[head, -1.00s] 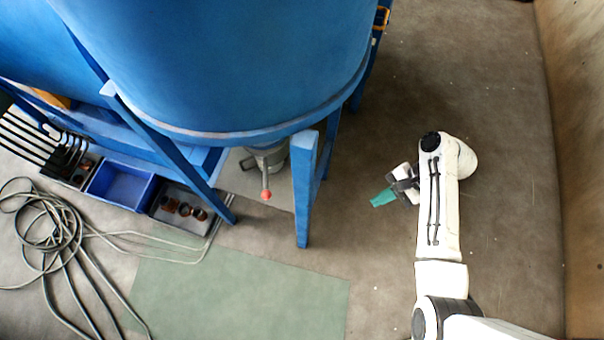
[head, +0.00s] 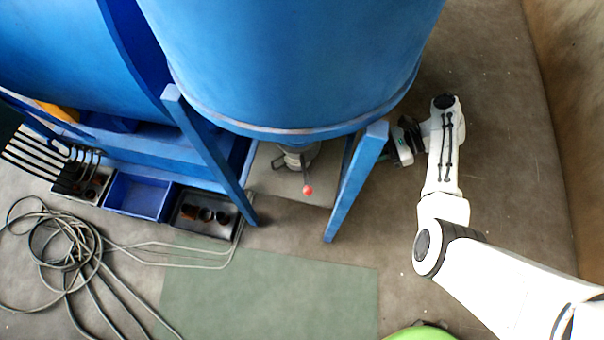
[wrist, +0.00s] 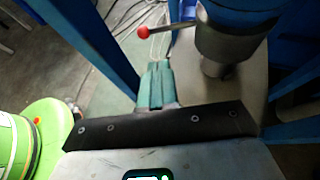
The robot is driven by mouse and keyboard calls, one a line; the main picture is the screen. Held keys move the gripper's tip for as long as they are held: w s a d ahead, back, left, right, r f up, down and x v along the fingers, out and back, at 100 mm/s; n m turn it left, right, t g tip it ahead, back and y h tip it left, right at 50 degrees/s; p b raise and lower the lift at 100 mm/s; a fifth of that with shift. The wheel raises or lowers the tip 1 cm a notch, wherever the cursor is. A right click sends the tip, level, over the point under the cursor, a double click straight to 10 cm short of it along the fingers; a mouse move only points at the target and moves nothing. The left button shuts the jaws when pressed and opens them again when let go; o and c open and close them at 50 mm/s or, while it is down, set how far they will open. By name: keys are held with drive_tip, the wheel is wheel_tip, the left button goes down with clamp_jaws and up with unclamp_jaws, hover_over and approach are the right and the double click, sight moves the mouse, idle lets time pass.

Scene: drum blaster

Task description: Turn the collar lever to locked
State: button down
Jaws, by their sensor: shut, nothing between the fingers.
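The collar lever is a thin rod with a red ball knob (head: 308,189). It sticks out from the grey metal collar (head: 297,158) under the blue drum and points towards the front of the picture. In the wrist view the red knob (wrist: 143,31) is at the upper middle, left of the collar (wrist: 228,35). My gripper (wrist: 157,72) has teal fingers, shut and empty. They point towards the lever and appear short of it, with no visible contact. In the head view the fingers are hidden behind the blue leg; only the gripper's body shows to its right.
The right blue leg (head: 356,185) stands between my gripper and the lever in the head view. Another blue leg (head: 208,150) is left of the lever. Bins (head: 140,197) and a coiled cable (head: 65,250) lie further left. The green floor patch (head: 270,295) is clear.

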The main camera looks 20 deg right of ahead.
drive_tip(key=b+x, duration=0.1)
drive_tip(key=x, duration=1.3)
drive_tip(key=shift+a, duration=0.25)
